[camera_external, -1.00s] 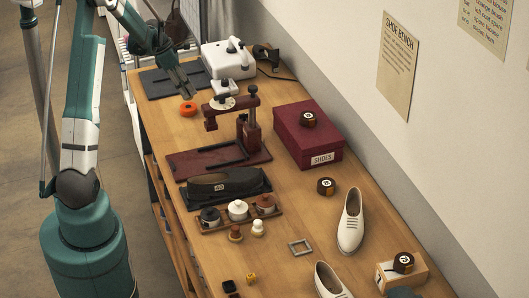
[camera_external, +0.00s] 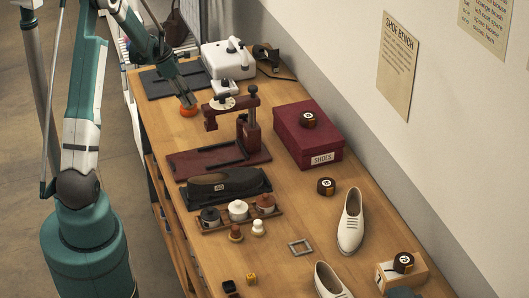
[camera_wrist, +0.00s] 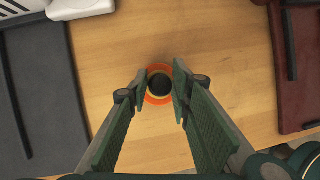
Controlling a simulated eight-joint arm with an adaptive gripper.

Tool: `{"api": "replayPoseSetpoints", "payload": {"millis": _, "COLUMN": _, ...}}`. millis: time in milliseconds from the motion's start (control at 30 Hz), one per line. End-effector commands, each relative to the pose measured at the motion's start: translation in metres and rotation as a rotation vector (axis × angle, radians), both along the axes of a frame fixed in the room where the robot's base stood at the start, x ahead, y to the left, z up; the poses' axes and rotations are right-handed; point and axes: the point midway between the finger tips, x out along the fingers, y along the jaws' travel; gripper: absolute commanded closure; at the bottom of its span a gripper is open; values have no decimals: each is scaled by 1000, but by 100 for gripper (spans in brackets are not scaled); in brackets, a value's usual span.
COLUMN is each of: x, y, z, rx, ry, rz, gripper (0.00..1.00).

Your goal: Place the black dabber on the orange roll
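The orange roll (camera_external: 188,113) lies flat on the far left part of the bench; in the wrist view its orange ring (camera_wrist: 158,99) shows below my fingertips. My gripper (camera_external: 186,101) is right over the roll, fingers pointing down. In the wrist view, the fingers (camera_wrist: 160,86) close in on both sides of a dark round piece, which looks like the black dabber (camera_wrist: 160,84). It is centred over the roll from above. Whether its underside touches the roll is hidden.
The dark red press (camera_external: 250,130) stands just right of the roll, its arm reaching toward my gripper. A white machine (camera_external: 228,62) and dark mat (camera_external: 160,84) lie behind.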

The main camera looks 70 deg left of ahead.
Motion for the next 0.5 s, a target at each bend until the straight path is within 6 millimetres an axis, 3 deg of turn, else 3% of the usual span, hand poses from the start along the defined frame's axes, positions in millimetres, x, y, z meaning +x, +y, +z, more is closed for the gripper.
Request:
{"api": "replayPoseSetpoints", "payload": {"millis": 100, "x": 0, "y": 0, "z": 0, "rx": 0, "ry": 0, "rz": 0, "gripper": 64}}
{"api": "replayPoseSetpoints", "payload": {"millis": 500, "x": 0, "y": 0, "z": 2, "rx": 0, "ry": 0, "rz": 0, "gripper": 64}}
